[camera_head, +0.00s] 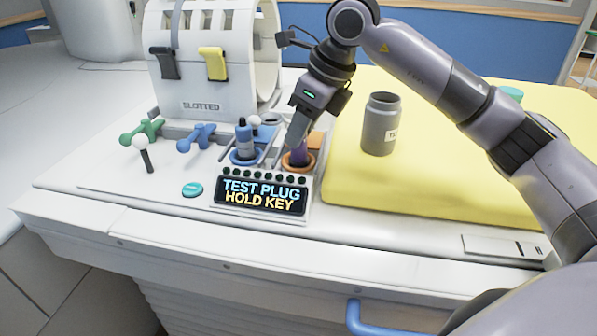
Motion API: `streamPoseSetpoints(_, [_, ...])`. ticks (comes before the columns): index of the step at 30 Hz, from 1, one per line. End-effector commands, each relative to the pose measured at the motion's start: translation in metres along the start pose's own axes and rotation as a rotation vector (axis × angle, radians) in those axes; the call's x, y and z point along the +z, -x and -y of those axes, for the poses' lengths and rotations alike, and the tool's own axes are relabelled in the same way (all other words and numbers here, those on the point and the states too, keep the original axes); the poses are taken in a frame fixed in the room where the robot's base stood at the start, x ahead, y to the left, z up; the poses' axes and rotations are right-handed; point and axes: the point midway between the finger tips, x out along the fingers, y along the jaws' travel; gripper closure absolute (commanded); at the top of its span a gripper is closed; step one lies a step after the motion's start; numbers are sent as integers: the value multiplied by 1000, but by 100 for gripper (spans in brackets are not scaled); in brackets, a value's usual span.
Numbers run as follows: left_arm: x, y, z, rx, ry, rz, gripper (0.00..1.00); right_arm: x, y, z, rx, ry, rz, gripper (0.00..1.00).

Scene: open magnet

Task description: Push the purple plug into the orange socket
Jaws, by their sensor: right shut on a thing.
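The orange socket (309,164) is a round ring on the white bench, just behind the small display. The purple plug (299,154) stands at the socket, its lower end inside or right over the ring; how deep it sits I cannot tell. My right gripper (296,140) comes down from above and is shut on the plug, hiding its upper part. The display (262,196) reads "TEST PLUG HOLD KEY". My left gripper is not in view.
A grey jar (380,124) stands on the yellow pad (450,180). Green (143,132) and blue (197,137) handles, a teal button (192,190) and a white slotted machine (215,88) lie left.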

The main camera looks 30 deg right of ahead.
Motion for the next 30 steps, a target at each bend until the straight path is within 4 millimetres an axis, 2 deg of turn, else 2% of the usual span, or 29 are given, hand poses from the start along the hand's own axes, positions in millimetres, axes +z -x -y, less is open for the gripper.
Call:
streamPoseSetpoints(6, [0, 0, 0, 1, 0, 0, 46, 0, 0, 0, 0, 0, 0, 100])
streamPoseSetpoints(7, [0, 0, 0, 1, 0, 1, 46, 0, 0, 0, 0, 0, 0, 64])
streamPoseSetpoints(9, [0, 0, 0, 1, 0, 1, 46, 0, 0, 0, 0, 0, 0, 41])
streamPoseSetpoints(21, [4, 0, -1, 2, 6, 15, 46, 0, 0, 0, 0, 0, -1, 40])
streamPoseSetpoints(22, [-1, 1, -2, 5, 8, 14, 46, 0, 0, 0, 0, 0, -1, 40])
streamPoseSetpoints(24, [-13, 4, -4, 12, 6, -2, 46, 1, 12, 0, -1, 0, 4, 40])
streamPoseSetpoints(30, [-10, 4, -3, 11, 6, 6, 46, 1, 48, 0, -2, 0, 3, 40])
